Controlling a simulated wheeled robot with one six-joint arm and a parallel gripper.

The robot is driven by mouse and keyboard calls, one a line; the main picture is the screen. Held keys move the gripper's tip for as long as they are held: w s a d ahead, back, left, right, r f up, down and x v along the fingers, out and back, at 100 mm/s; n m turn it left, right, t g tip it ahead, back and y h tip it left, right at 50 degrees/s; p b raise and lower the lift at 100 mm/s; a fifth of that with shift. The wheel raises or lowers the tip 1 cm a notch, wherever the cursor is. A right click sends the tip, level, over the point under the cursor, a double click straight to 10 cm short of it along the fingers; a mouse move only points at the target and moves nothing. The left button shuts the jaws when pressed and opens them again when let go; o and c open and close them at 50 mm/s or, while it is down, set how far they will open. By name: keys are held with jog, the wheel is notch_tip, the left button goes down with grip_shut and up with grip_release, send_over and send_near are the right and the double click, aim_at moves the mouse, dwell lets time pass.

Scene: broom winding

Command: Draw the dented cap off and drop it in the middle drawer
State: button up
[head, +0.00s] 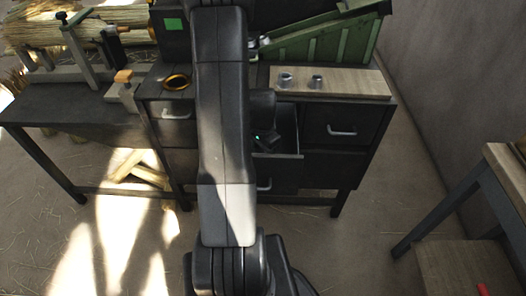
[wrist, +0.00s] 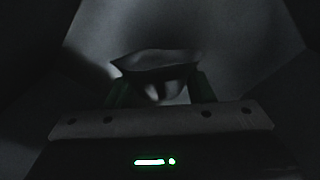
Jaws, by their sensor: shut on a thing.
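My gripper (wrist: 160,92) is shut on a dark, bent-rimmed piece that looks like the dented cap (wrist: 155,64). In the head view my gripper (head: 266,143) is low, at the open middle drawer (head: 290,156) of the dark bench, largely hidden by my arm. The wrist view is very dark, with grey flat surfaces around the held piece, which fits being inside or just over the drawer. I cannot tell whether the cap touches the drawer's bottom.
Two small metal rings (head: 286,79) stand on a wooden board (head: 345,83) on the bench top. A shut drawer (head: 342,131) is to the right. A green sloped bin (head: 325,42) is behind. A brass ring (head: 176,82) lies left of my arm. A table (head: 505,160) stands at far right.

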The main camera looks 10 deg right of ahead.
jog(key=o, duration=1.5)
jog(key=shift+r, duration=0.15)
jog(key=shift+r+p, duration=2.15)
jog(key=shift+r, duration=0.75)
notch_tip(320, 180, up, 12)
jog(key=p, duration=0.8)
jog(key=shift+p, duration=0.3)
jog(key=shift+f, duration=0.15)
